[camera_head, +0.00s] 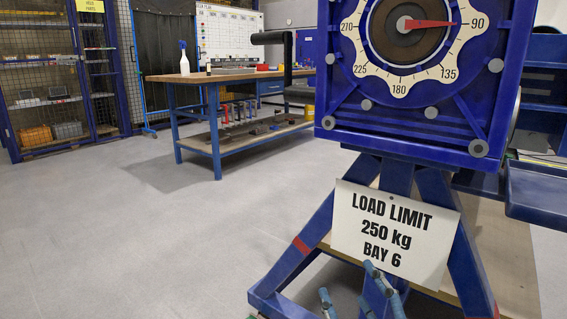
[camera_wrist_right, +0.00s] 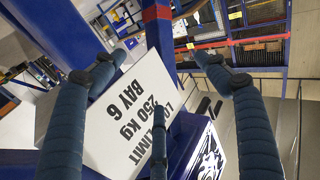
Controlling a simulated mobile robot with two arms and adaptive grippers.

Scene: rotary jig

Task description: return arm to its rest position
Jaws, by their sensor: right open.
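The blue rotary jig (camera_head: 340,120) stands at the right of the head view. Its dial (camera_head: 357,68) has a red pointer (camera_head: 432,23) that lies close to the 90 mark. A black crank-like handle (camera_head: 270,38) sticks out at the jig's left side. My right gripper (camera_head: 348,280) is low in front of the stand, below the load limit sign (camera_head: 390,230). In the right wrist view my right gripper (camera_wrist_right: 155,65) has its fingers spread and nothing between them. The sign (camera_wrist_right: 125,115) and part of the jig (camera_wrist_right: 190,140) lie beyond the fingers. My left gripper is not in view.
A workbench (camera_head: 240,150) with a spray bottle (camera_head: 184,60) stands at the back. A wire cage with shelves (camera_head: 50,100) is at the far left. A blue tray (camera_head: 535,195) is at the right edge. The grey floor (camera_head: 120,240) at left is clear.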

